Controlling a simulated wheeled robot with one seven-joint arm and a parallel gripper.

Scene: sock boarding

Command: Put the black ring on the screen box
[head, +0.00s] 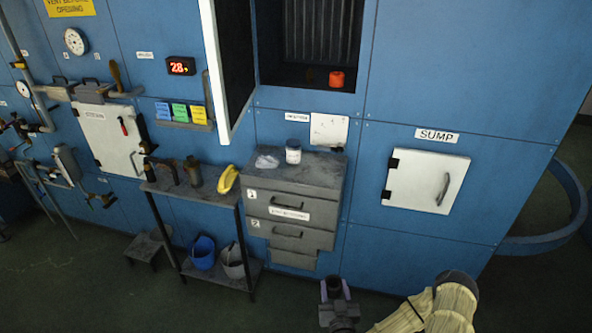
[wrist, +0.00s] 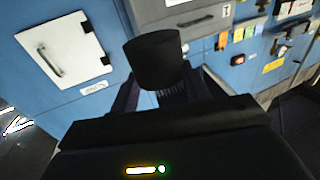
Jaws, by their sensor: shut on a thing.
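My gripper (head: 336,288) is at the bottom of the head view, in front of the grey drawer cabinet and apart from it. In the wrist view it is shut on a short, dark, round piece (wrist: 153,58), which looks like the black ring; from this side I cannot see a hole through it. The open blue-wall compartment (head: 312,35) at the top of the head view has a dark ribbed panel inside and its white door swung open. It may be the screen box, but I read no label saying so. An orange-red pot (head: 336,79) stands on its floor.
The grey drawer cabinet (head: 290,211) carries a white jar (head: 293,152) and a crumpled cloth (head: 266,162). Left is a side table (head: 186,188) with a yellow item (head: 228,179); buckets sit below. The white SUMP door (head: 427,181) is shut. Floor is clear around the gripper.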

